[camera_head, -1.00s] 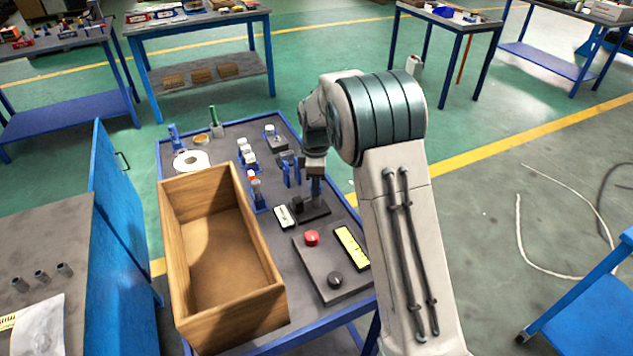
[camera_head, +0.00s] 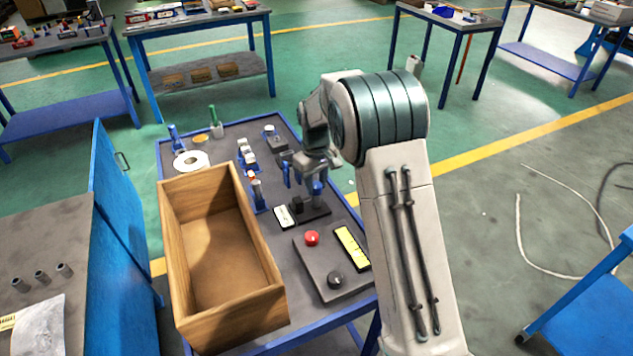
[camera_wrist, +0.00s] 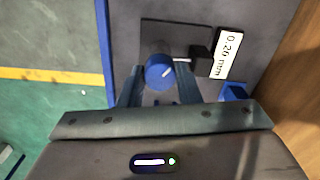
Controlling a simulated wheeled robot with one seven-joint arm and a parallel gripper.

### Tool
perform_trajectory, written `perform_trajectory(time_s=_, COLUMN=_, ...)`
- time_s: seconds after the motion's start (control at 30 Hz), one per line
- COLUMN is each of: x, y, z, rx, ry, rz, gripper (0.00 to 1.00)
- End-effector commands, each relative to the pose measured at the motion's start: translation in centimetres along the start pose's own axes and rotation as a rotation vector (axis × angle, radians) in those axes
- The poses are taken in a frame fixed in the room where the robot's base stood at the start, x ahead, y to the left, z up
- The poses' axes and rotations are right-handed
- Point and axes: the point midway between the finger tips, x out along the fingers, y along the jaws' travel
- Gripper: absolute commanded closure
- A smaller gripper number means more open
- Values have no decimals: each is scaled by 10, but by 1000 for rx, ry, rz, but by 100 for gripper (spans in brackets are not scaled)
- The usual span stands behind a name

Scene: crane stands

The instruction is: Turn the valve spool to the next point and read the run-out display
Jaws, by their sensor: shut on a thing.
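The valve spool (camera_wrist: 159,74) is a blue round knob with a short white mark pointing up and right in the wrist view. It stands on a dark base plate (camera_wrist: 160,30) and also shows in the head view (camera_head: 317,187). My gripper (camera_wrist: 157,80) is shut on the spool, with one finger at each side; in the head view it is above the base (camera_head: 304,172). A thin light rod runs from a black block (camera_wrist: 201,58) toward the spool. The run-out display (camera_wrist: 227,53) reads 0.20 mm. In the head view the display (camera_head: 284,215) is too small to read.
A panel with a red button (camera_head: 312,238), a dark knob (camera_head: 335,280) and a yellow strip (camera_head: 352,249) lies in front. An open wooden box (camera_head: 175,262) stands left.

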Motion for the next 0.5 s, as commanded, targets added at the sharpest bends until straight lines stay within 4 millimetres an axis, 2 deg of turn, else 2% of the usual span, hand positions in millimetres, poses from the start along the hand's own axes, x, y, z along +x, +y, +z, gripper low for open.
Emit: perform_trajectory(time_s=0.5, x=-2, y=1, z=-1, rx=491, ry=5, rz=2, gripper=93)
